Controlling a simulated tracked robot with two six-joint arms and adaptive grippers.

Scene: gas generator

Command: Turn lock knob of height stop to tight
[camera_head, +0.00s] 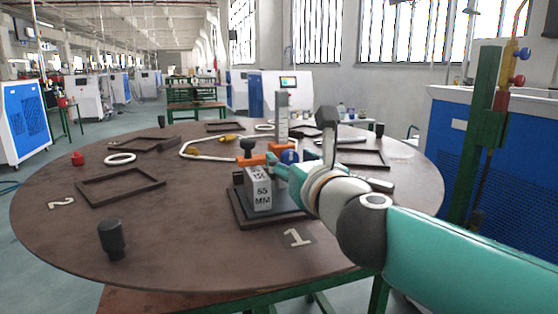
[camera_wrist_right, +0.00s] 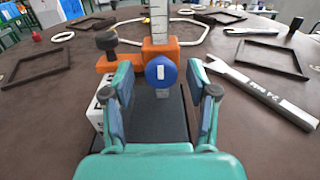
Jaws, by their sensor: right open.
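The height stop (camera_head: 282,122) stands on a dark base on the round table, with an upright ruled post and an orange slide. Its blue lock knob (camera_wrist_right: 162,72) faces the right wrist camera, with a white mark on it standing upright. The knob also shows in the head view (camera_head: 290,156), partly hidden by my gripper. A black knob (camera_wrist_right: 106,40) sits on the left of the orange slide. My right gripper (camera_wrist_right: 164,98) is open, its fingers on either side of and just short of the blue knob, apart from it. My left gripper is not in view.
A grey 55 MM block (camera_head: 258,188) stands on the base at the left. A wrench (camera_wrist_right: 262,88) lies on the table to the right.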

